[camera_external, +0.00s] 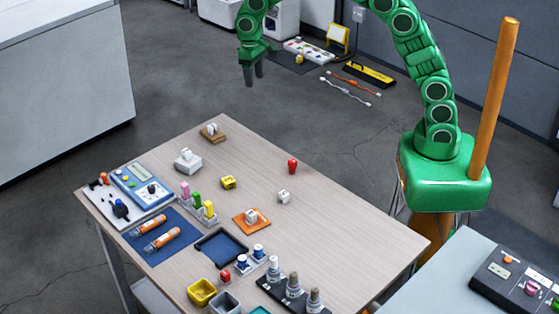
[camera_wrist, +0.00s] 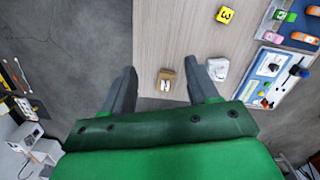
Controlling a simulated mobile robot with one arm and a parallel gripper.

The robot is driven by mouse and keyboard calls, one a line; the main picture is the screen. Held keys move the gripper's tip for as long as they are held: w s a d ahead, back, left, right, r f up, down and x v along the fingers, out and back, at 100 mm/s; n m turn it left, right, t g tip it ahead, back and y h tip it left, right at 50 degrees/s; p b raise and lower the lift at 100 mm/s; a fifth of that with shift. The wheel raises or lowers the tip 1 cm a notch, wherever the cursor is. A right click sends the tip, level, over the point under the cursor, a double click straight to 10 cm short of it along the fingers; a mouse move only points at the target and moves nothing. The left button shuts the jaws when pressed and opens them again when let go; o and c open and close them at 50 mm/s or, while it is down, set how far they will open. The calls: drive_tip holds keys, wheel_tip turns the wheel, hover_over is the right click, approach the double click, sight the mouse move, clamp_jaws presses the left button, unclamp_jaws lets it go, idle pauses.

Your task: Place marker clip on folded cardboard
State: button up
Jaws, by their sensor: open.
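A small brown piece that looks like the folded cardboard (camera_external: 217,138) lies at the table's far corner. A small pale piece (camera_external: 212,128) sits on it; I cannot tell if this is the marker clip. A similar small white piece (camera_external: 284,196) stands alone right of the table's middle. My gripper (camera_external: 254,76) is open and empty, high up beyond the table's far corner, fingers pointing down. In the wrist view the brown cardboard (camera_wrist: 161,76) shows between my two fingers, well below them and not touched.
A white block (camera_external: 187,163), a yellow numbered block (camera_external: 228,182), an orange square (camera_external: 240,223) with a white piece and a red object (camera_external: 292,166) stand on the table (camera_external: 345,225). A blue mat (camera_external: 180,245) and trays crowd the near left. The table's right side is mostly clear.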

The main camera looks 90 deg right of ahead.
drive_tip(key=s+a+n, duration=0.2)
drive_tip(key=s+a, duration=0.1)
drive_tip(key=s, duration=1.1)
drive_tip(key=s+a+r+n, duration=0.1)
drive_tip(key=s+a, duration=0.2)
drive_tip(key=s, duration=1.2)
drive_tip(key=s+a+r+n+g, duration=0.1)
drive_tip(key=s+a, duration=0.3)
drive_tip(key=s, duration=1.1)
drive_tip(key=shift+s+n, duration=0.2)
drive_tip(key=shift+n, duration=0.6)
drive_tip(key=shift+a, duration=0.15)
